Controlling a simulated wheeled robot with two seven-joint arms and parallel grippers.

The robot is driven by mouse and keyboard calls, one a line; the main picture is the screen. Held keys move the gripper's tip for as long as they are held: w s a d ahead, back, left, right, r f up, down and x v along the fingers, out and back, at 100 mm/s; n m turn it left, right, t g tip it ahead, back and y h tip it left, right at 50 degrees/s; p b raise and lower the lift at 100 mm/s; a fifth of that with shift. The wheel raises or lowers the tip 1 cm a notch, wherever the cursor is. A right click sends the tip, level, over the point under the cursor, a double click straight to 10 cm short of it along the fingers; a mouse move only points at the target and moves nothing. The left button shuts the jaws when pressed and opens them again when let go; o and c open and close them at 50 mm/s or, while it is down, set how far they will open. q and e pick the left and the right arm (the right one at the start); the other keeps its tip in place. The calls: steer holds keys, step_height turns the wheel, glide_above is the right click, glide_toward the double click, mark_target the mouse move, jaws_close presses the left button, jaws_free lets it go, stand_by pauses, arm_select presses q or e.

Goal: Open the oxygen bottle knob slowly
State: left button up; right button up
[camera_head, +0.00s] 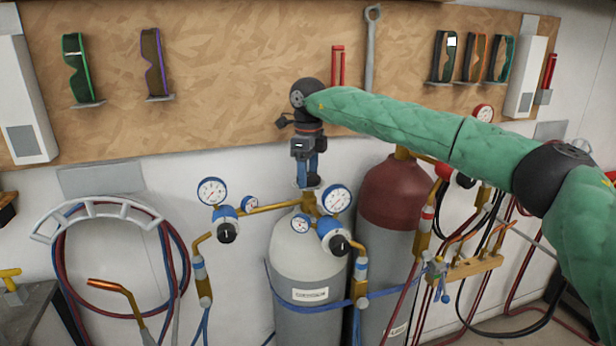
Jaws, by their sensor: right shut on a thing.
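The oxygen bottle (310,268) is a grey cylinder with a pale top, standing against the wall with a blue strap around it. A brass valve with gauges sits on top. My right gripper (308,178) points down onto the top of this valve and is shut on the knob, which is mostly hidden by the fingers. My right arm, in a green sleeve, reaches in from the right. My left gripper is not in view.
A dark red bottle (395,195) stands close on the right, below my arm. Pressure gauges (212,191) and (336,199) flank the valve. A hose rack (95,215) hangs at left.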

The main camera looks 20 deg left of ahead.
steer(key=n+b, duration=0.2)
steer(key=n, duration=0.2)
steer(key=shift+w+n+b, duration=0.1)
steer(key=shift+n+b, duration=0.2)
steer(key=shift+b, duration=0.05)
steer(key=n+b, duration=0.1)
steer(key=n, duration=0.1)
steer(key=shift+r+n, duration=0.15)
steer(key=shift+n, duration=0.15)
steer(key=n, duration=0.2)
steer(key=shift+n, duration=0.4)
steer(key=n, duration=0.2)
steer(key=shift+d+n+b, duration=0.1)
steer(key=shift+n+b, duration=0.2)
steer(key=shift+b, duration=0.05)
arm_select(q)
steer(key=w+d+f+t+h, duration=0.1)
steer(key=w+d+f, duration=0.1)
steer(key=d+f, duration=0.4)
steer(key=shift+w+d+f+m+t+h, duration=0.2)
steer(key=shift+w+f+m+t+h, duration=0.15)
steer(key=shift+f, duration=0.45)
arm_select(e)
steer(key=n, duration=0.5)
steer(key=o, duration=1)
